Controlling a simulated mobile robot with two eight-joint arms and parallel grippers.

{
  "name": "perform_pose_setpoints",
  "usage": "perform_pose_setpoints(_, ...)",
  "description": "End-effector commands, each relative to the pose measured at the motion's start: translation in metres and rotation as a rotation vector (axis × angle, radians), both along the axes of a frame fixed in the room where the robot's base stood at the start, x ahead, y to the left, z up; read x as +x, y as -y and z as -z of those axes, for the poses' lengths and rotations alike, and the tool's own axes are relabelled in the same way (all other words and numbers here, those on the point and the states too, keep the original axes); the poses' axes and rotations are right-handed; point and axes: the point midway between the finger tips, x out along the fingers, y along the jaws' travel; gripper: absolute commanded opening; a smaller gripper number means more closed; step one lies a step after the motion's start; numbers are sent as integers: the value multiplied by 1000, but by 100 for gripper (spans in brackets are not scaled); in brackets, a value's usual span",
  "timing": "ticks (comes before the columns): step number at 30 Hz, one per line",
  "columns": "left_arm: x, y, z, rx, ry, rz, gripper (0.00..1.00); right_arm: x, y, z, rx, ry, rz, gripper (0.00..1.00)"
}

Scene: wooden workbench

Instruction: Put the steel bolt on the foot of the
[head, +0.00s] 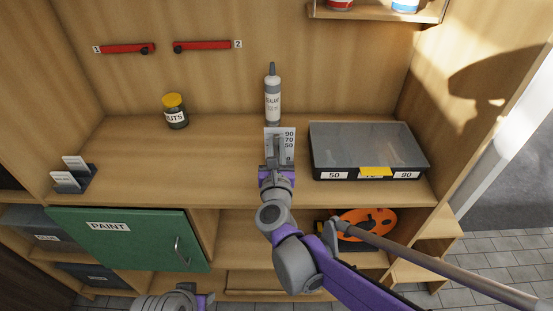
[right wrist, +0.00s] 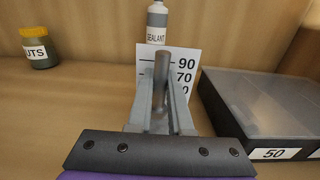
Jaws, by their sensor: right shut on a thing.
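My right gripper (head: 277,155) is shut on the steel bolt, a grey cylinder held upright between the fingertips. The bolt (right wrist: 161,68) shows best in the right wrist view, above the fingers (right wrist: 161,100). Right behind it stands a white card (head: 288,135) marked 90, 70 and a lower number, partly covered by the gripper. The card (right wrist: 186,60) also shows in the right wrist view. Its foot is hidden, and I cannot tell whether the bolt touches anything. Part of my left arm shows at the bottom left of the head view; its jaws cannot be made out.
A sealant tube (head: 273,100) stands behind the card. A dark, clear-lidded case (head: 322,160) labelled 50 and 90 lies to the right. A yellow-lidded nuts jar (head: 175,113) stands back left, and small card holders (head: 68,180) at the left edge. The bench between is clear.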

Motion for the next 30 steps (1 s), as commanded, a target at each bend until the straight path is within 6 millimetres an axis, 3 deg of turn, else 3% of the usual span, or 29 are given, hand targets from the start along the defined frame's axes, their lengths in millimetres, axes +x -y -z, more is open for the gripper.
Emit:
perform_pose_setpoints(9, -1, 0, 8, 0, -2, 0, 48, 0, 0, 39, -1, 0, 1, 0)
perform_pose_setpoints(20, -1, 0, 10, 0, -3, 0, 48, 0, 0, 42, 0, 0, 0, 0)
perform_pose_setpoints(21, -1, 0, 10, 0, -3, 0, 48, 0, 0, 43, 0, 0, 0, 20)
perform_pose_setpoints(25, -1, 0, 9, 0, -3, 0, 48, 0, 0, 42, 0, 0, 0, 43)
perform_pose_setpoints(26, -1, 0, 9, 0, -3, 0, 48, 0, 0, 42, 0, 0, 0, 48)
perform_pose_setpoints(30, -1, 0, 9, 0, -3, 0, 48, 0, 0, 42, 0, 0, 0, 48)
